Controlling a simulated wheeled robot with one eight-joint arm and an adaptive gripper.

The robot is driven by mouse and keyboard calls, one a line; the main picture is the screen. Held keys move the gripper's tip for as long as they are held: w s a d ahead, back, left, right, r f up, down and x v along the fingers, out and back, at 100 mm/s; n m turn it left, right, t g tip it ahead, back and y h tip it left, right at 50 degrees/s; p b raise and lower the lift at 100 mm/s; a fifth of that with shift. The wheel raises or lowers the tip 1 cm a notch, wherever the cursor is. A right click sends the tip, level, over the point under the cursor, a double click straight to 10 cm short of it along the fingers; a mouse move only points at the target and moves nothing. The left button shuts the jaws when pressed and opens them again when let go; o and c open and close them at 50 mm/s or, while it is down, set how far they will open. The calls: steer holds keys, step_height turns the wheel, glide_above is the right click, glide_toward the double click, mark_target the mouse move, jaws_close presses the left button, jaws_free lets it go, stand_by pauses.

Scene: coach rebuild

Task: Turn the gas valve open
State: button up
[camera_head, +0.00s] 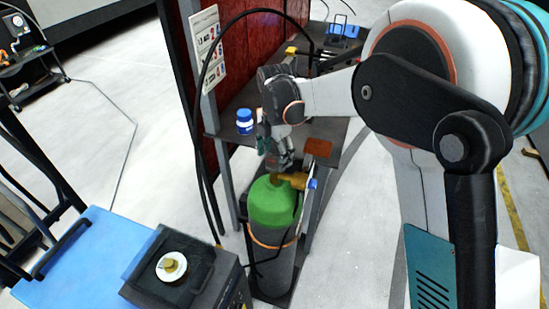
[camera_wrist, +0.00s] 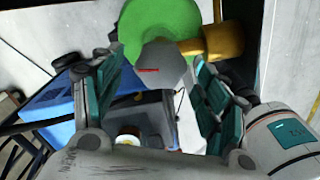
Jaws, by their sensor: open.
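The gas cylinder has a green top (camera_head: 272,203) and a dark body, and stands upright. A brass valve (camera_head: 292,179) with a blue end piece sits on it. The wrist view shows the green top (camera_wrist: 150,18) and the brass fitting (camera_wrist: 222,42) beyond the fingers. A grey rounded knob with a red mark (camera_wrist: 165,68) appears between the fingers, seemingly the valve's handle. My gripper (camera_head: 280,160) points down just above the valve. In the wrist view it is open (camera_wrist: 160,82), with a finger on each side of the knob. Contact cannot be told.
A dark bench (camera_head: 228,126) with a blue-capped bottle (camera_head: 244,122) stands behind the cylinder. A black hose hangs on its left. A blue cart top (camera_head: 75,255) and a dark box (camera_head: 190,275) stand at front left. The pale floor at left is mostly clear.

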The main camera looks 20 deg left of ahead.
mark_target(275, 162)
step_height(275, 162, up, 10)
steer(key=shift+r, duration=0.15)
stand_by(0.5)
